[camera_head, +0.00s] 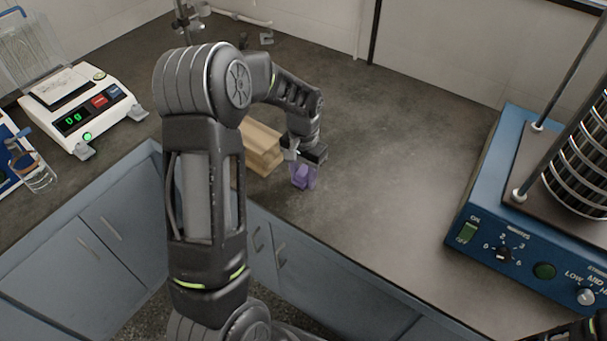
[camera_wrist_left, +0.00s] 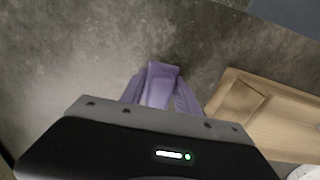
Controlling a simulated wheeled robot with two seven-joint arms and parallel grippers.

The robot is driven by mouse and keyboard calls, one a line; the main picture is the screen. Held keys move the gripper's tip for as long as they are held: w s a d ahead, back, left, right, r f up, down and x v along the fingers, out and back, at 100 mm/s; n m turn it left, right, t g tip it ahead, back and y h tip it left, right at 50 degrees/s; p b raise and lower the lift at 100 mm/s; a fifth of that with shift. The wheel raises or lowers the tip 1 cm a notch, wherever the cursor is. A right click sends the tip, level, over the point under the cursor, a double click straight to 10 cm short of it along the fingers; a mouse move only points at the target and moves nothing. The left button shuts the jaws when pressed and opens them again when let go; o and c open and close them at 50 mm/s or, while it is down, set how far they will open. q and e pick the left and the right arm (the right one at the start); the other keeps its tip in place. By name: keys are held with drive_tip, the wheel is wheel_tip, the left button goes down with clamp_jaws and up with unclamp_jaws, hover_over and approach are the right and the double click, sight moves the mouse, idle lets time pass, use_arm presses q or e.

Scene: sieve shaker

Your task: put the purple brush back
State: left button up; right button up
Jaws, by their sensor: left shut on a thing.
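My left gripper (camera_head: 303,166) is shut on the purple brush (camera_head: 299,179) and points down over the dark worktop. The brush shows below the jaws; its upper part is hidden by them. In the left wrist view the purple brush (camera_wrist_left: 158,84) lies between the jaws. A light wooden holder (camera_head: 262,149) is just left of the gripper, partly hidden behind my left arm. In the left wrist view the wooden holder (camera_wrist_left: 285,122) is at the right, apart from the brush, with a recess visible. I cannot tell whether the brush touches the worktop.
A blue sieve shaker (camera_head: 477,214) with a metal sieve stack (camera_head: 585,160) stands at the right. A white balance (camera_head: 82,108) is at the left, near a small glass beaker (camera_head: 38,177). The worktop (camera_head: 400,150) between the brush and the shaker is clear.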

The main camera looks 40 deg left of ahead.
sight(304, 170)
use_arm(q)
drive_tip(key=shift+f, duration=0.2)
drive_tip(key=o, duration=1.2)
drive_tip(key=shift+r, duration=0.15)
drive_tip(key=shift+r, duration=0.5)
wheel_tip(304, 170, up, 11)
drive_tip(key=shift+r+b, duration=0.1)
drive_tip(key=shift+b, duration=0.75)
